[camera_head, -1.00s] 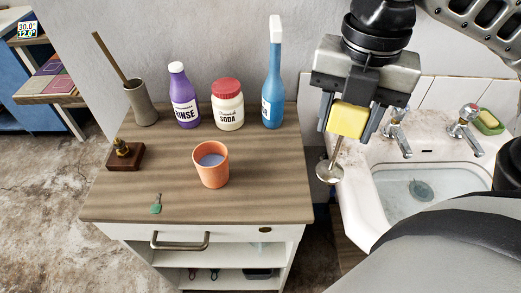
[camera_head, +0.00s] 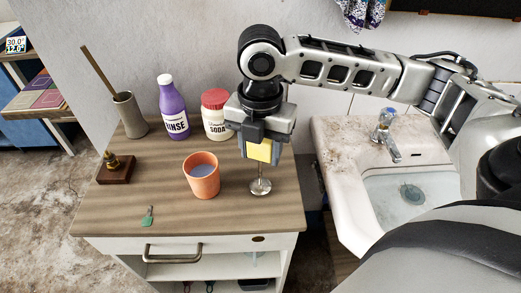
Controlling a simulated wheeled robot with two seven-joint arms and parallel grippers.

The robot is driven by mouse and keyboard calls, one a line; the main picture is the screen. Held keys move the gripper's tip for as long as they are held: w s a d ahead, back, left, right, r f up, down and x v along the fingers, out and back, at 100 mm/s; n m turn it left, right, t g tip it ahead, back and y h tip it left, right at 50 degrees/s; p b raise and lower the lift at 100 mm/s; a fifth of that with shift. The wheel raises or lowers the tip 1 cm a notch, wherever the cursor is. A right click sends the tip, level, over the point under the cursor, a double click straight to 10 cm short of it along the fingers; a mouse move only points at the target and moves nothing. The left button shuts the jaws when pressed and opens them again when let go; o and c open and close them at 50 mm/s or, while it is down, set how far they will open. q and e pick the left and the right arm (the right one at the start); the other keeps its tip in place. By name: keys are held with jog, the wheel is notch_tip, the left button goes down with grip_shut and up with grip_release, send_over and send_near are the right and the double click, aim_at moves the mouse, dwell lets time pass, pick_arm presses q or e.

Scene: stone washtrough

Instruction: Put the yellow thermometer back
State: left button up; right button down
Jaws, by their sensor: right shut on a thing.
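The yellow thermometer shows as a yellow block (camera_head: 259,151) on a thin metal stem with a round metal disc at its lower end. My right gripper (camera_head: 260,155) points down and is shut on the yellow block. The stem hangs about upright over the right part of the wooden cabinet top (camera_head: 225,218), right of the orange cup (camera_head: 202,176). I cannot tell whether the disc touches the wood. The cup holds greyish liquid. My left gripper is not in view.
A purple rinse bottle (camera_head: 173,108) and a red-lidded soda jar (camera_head: 216,117) stand behind. A pot with a stick (camera_head: 130,115), a wooden block with a brass piece (camera_head: 114,170) and a green tag (camera_head: 147,216) are to the left. The sink (camera_head: 345,185) is to the right.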

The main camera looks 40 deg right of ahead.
jog(key=shift+f, duration=0.5)
jog(key=c, duration=0.7)
grip_release()
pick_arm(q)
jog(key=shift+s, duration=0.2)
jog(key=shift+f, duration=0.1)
pick_arm(e)
notch_tip(320, 180, up, 12)
jog(key=shift+f+p, duration=0.2)
jog(key=shift+p, duration=0.25)
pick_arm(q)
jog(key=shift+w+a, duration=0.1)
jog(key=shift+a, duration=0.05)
pick_arm(e)
jog(key=shift+r, duration=0.35)
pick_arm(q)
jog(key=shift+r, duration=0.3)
